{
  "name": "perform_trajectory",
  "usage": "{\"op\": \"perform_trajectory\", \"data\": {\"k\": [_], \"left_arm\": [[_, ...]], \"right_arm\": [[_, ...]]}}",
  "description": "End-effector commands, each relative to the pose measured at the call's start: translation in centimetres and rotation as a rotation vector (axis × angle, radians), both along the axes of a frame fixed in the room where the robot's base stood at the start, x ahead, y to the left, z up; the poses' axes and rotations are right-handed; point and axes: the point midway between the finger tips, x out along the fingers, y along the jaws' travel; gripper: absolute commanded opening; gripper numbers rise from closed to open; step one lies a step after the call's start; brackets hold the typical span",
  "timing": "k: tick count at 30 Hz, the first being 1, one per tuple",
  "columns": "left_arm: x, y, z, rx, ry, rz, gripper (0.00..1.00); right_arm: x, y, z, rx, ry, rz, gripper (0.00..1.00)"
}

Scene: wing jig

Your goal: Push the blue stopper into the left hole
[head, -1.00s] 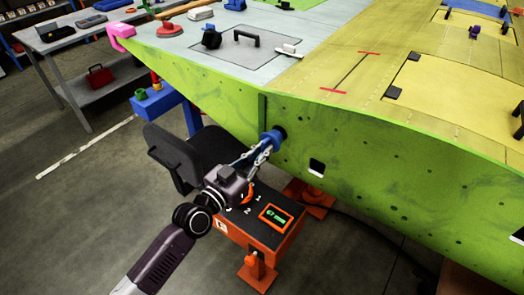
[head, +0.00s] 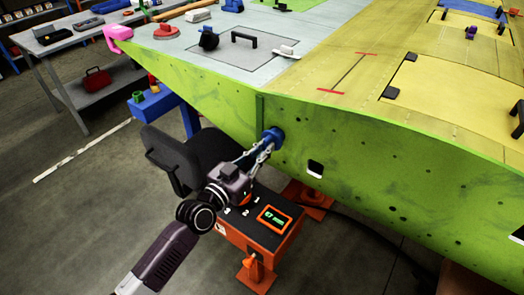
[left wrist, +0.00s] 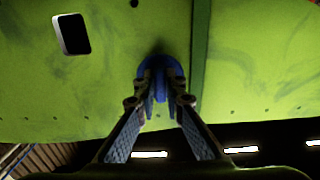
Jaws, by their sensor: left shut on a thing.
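The blue stopper (head: 273,136) is against the green side panel (head: 385,185), just right of a vertical green rib. My left gripper (head: 264,147) is shut on the stopper from the front. The left wrist view shows the blue stopper (left wrist: 157,68) between the two fingertips, its wide end at the green surface. The round hole behind the stopper is hidden; how deep the stopper sits cannot be told. A square opening with a pale edge (head: 316,168) is to the right in the panel. My right gripper is not in view.
An orange box with a green display (head: 272,216) stands below my left gripper. A dark chair (head: 185,155) is left of it. The wing's top (head: 240,45) carries several small tools. A grey workbench (head: 75,42) stands at the back left.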

Motion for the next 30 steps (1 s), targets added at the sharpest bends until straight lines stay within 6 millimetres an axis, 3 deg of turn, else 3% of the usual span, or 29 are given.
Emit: {"op": "perform_trajectory", "data": {"k": [30], "left_arm": [[2.2,-1.6,0.0,-0.001,-0.001,0.0,0.0]], "right_arm": [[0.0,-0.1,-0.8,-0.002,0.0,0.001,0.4]]}}
